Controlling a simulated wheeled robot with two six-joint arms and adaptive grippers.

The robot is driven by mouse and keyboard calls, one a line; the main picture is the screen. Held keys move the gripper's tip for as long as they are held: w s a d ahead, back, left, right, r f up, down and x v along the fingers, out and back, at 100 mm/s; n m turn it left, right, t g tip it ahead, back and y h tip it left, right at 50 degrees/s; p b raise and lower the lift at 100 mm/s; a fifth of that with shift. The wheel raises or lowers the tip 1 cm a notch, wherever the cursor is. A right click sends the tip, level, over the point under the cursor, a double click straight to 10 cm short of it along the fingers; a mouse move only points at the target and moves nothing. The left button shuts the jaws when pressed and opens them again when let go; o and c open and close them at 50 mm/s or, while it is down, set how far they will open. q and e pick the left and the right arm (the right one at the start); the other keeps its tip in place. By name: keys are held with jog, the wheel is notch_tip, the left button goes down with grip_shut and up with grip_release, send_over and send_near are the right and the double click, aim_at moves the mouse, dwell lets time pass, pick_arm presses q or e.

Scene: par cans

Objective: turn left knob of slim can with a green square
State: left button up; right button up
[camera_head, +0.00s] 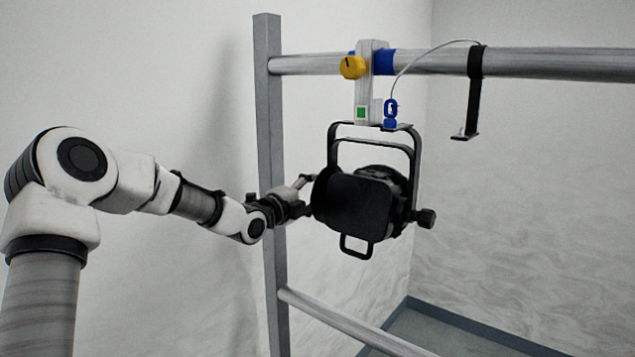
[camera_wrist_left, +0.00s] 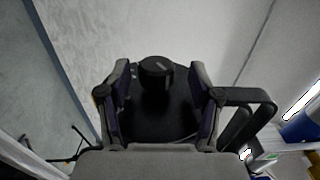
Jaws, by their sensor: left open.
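The slim can (camera_head: 360,207) is a black lamp hanging in a black yoke (camera_head: 375,130) from a clamp on the upper rail. A small green square (camera_head: 361,112) marks the pale block above the yoke. My left gripper (camera_head: 309,197) is at the can's left side, with its jaws apart. In the left wrist view, a dark round knob (camera_wrist_left: 155,67) shows between the open fingertips (camera_wrist_left: 157,90), with black can parts behind. I cannot tell whether the fingers touch it. The left knob is hidden in the head view. My right gripper is out of view.
A yellow knob (camera_head: 352,67) and blue band (camera_head: 384,62) are on the clamp. Another black knob (camera_head: 427,218) is on the can's right. A grey post (camera_head: 270,150) stands behind my left wrist. An empty black bracket (camera_head: 473,95) hangs right; a lower rail (camera_head: 340,322) runs below.

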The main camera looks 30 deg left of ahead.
pick_arm(q)
jog(key=shift+w+d+f, duration=0.1)
jog(key=shift+w+d, duration=0.05)
jog(key=shift+w, duration=0.8)
jog(key=shift+w+f, duration=0.25)
jog(key=shift+w, duration=0.15)
jog(key=shift+s+r, duration=0.15)
jog(key=shift+s, duration=0.15)
jog(key=c, duration=0.9)
jog(key=shift+c, duration=1.3)
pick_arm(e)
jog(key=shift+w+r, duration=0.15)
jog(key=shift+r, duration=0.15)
